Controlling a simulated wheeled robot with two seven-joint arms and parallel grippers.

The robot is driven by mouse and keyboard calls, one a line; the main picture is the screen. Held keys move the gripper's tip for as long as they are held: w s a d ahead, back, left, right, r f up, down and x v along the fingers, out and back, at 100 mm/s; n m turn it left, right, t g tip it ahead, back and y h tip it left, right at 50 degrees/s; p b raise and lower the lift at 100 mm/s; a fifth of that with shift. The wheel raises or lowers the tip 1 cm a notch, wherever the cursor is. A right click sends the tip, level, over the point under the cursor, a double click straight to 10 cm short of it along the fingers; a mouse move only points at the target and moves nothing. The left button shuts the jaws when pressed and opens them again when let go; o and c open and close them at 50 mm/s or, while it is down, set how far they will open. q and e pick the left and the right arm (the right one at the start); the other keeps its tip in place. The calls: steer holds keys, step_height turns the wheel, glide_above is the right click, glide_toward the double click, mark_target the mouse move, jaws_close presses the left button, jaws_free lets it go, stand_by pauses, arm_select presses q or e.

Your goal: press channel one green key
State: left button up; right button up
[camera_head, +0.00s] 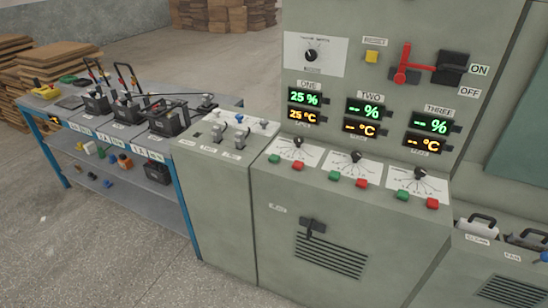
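The control cabinet (300,215) has three channel panels on its sloped ledge. The channel one green key (274,158) is a small green button at the left end of the ledge. The channel one red key (298,165) sits to its right, and the black channel one knob (298,142) is above them. The display ONE (304,98) reads 25 % in green above 25 °C in orange. Neither of my grippers shows, and nothing covers the green key.
Displays TWO (365,109) and THREE (431,125) show dashes. A red lever (405,65) and yellow reset button (371,57) are above. A blue-framed bench (185,190) with several batteries stands left. Open floor (60,260) lies at front left.

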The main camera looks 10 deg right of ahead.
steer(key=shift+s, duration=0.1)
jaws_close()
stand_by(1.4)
